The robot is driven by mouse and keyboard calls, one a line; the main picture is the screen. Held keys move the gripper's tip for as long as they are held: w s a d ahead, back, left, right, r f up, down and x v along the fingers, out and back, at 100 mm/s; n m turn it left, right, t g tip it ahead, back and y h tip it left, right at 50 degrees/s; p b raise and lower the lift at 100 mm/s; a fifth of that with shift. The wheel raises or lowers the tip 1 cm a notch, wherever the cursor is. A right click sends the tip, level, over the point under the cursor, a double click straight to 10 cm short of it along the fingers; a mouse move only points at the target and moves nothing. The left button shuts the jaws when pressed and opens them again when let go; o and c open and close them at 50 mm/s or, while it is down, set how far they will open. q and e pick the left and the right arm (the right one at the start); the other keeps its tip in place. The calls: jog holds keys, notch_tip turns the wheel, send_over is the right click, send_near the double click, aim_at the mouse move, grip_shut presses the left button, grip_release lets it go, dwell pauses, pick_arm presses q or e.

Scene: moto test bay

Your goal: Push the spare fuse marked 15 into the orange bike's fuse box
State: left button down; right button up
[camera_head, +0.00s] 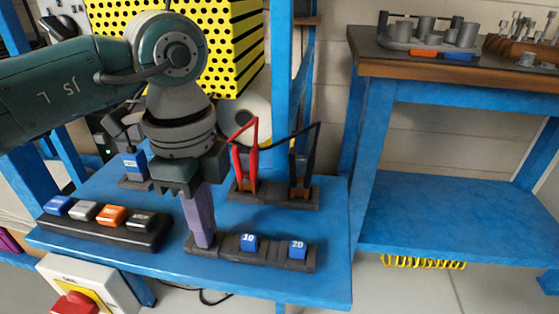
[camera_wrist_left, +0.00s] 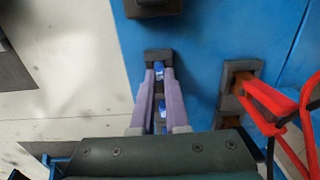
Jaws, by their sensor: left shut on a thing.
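My left gripper (camera_head: 204,243) reaches down with its purple fingers to the left end of a dark rack (camera_head: 273,261) at the front of the blue table. In the left wrist view its fingertips (camera_wrist_left: 158,73) are closed on a small blue fuse (camera_wrist_left: 158,68) at the rack's end. That fuse is hidden by the fingers in the head view, and its marking cannot be read. Blue fuses marked 10 (camera_head: 249,242) and 20 (camera_head: 297,249) sit in the same rack to the right. I cannot make out the orange bike's fuse box. My right gripper is not in view.
A dark block (camera_head: 105,233) with blue, grey, orange and black pieces lies left of the rack. Red (camera_head: 245,160) and black (camera_head: 301,165) clamps stand behind it. A blue post (camera_head: 283,90) rises at the back. A wooden-topped bench (camera_head: 470,70) stands at the right.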

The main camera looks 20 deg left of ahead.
pick_arm(q)
jog(key=shift+r, duration=0.1)
notch_tip(320, 180, up, 20)
jog(key=p, duration=0.6)
jog(key=s+d+r+n+p, duration=0.1)
jog(key=s+r+n+p, duration=0.2)
jog(key=r+p, duration=1.4)
jog(key=s+d+r+n+p, duration=0.2)
jog(key=s+r+n+p, duration=0.2)
jog(key=r+p, duration=1.3)
jog(key=s+d+r+n+p, duration=0.1)
jog(key=s+r+n+p, duration=0.2)
jog(key=r+n+p, duration=0.5)
notch_tip(320, 180, up, 10)
jog(key=p, duration=1.3)
jog(key=shift+s+d+f, duration=0.15)
jog(key=shift+s+f, duration=0.05)
jog(key=shift+s, duration=0.05)
